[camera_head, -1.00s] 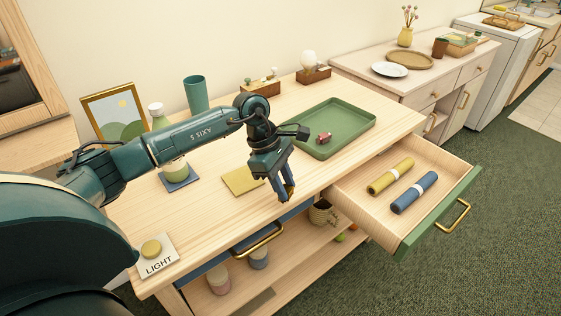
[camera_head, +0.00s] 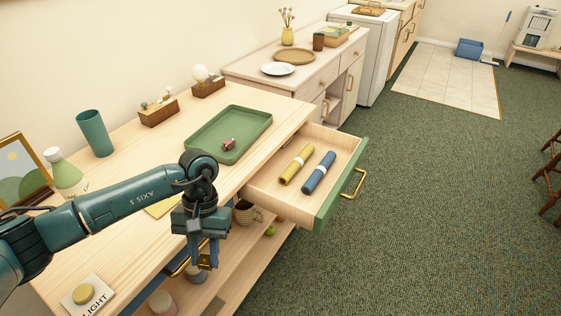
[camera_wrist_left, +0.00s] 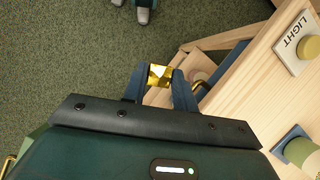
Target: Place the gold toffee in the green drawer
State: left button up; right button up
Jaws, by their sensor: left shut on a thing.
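My left gripper (camera_head: 203,258) is shut on the gold toffee (camera_head: 205,262), holding it in front of the table's front edge. The gold toffee (camera_wrist_left: 159,75) also shows between the fingertips in the left wrist view. The green drawer (camera_head: 324,205) is pulled open at the right of the table, with a pale wood inside. A yellow roll (camera_head: 297,164) and a blue roll (camera_head: 319,172), each with a white band, lie in it. The gripper is left of the drawer and apart from it. My right gripper is not in view.
A green tray (camera_head: 262,117) with a small dark red item (camera_head: 229,144) lies on the table. A light button panel (camera_head: 93,301) is at the table's near left. Under the table, a shelf (camera_head: 235,262) holds a basket and jars.

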aim_at(282, 167)
jog(key=i+l+u, duration=0.45)
jog(key=i+l, duration=0.15)
jog(key=l, duration=0.15)
jog(key=i+l+u, duration=0.2)
jog(key=l, duration=0.25)
jog(key=i+l+u, duration=0.2)
jog(key=l, duration=0.3)
jog(key=i+l+u, duration=0.2)
jog(key=l, duration=0.35)
jog(key=i+l+u, duration=0.25)
jog(key=l, duration=0.3)
jog(key=l+u, duration=0.2)
jog(key=l, duration=0.35)
jog(key=i+l+u, duration=0.2)
jog(key=l, duration=0.4)
jog(key=k, duration=0.1)
